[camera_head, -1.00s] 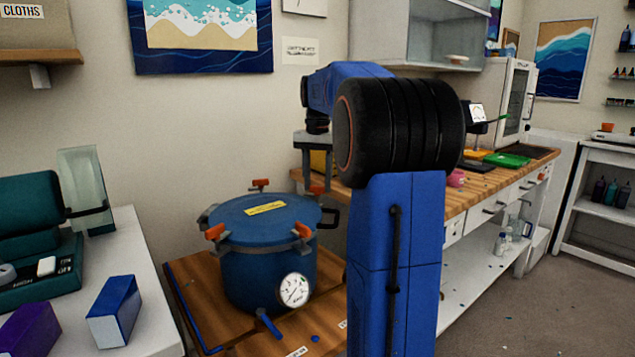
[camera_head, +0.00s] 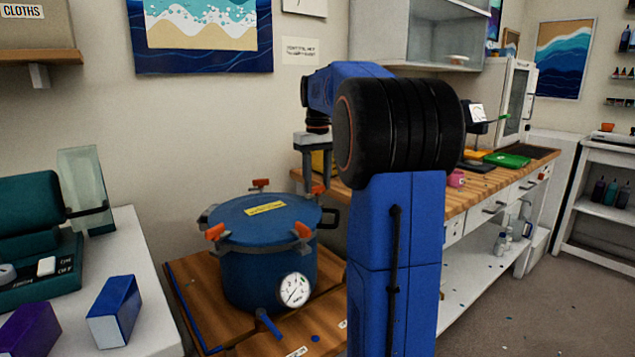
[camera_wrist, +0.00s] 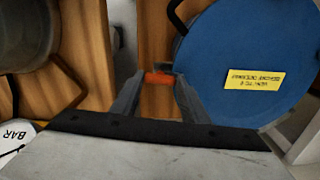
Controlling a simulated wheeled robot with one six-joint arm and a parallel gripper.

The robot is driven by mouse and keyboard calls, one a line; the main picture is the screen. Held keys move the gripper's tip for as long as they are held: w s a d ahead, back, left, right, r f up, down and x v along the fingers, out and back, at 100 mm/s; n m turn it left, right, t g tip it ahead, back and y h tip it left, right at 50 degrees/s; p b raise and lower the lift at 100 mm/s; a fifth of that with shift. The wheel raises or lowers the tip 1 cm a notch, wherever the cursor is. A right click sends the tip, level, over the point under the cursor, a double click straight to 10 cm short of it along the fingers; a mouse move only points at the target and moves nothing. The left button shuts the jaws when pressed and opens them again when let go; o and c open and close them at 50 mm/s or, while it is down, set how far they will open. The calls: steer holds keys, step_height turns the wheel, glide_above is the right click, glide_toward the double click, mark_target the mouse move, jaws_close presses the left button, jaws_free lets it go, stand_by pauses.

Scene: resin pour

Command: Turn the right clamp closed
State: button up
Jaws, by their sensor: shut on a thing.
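The blue pressure pot (camera_head: 255,270) stands with its lid (camera_head: 235,210) on, and the lid also fills the right of the wrist view (camera_wrist: 230,45). My gripper (camera_head: 317,187) points down at the pot's right rim. In the wrist view its fingers (camera_wrist: 158,80) are shut on the orange handle of the right clamp (camera_wrist: 157,78), at the lid's edge. Other orange clamp handles show at front left (camera_head: 215,231), front right (camera_head: 303,230) and back (camera_head: 260,184).
The pot stands on a wooden board (camera_head: 195,290). A black pot handle (camera_head: 329,218) sticks out beside the gripper. A white table (camera_head: 140,250) with a blue box (camera_head: 114,311) is at the left. A wood-topped workbench (camera_head: 480,195) stands behind my arm.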

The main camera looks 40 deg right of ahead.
steer(key=shift+n, duration=0.6)
steer(key=o, duration=1.1)
steer(key=shift+c, duration=0.2)
steer(key=shift+r, duration=0.1)
step_height(320, 180, up, 17)
steer(key=shift+r, duration=0.1)
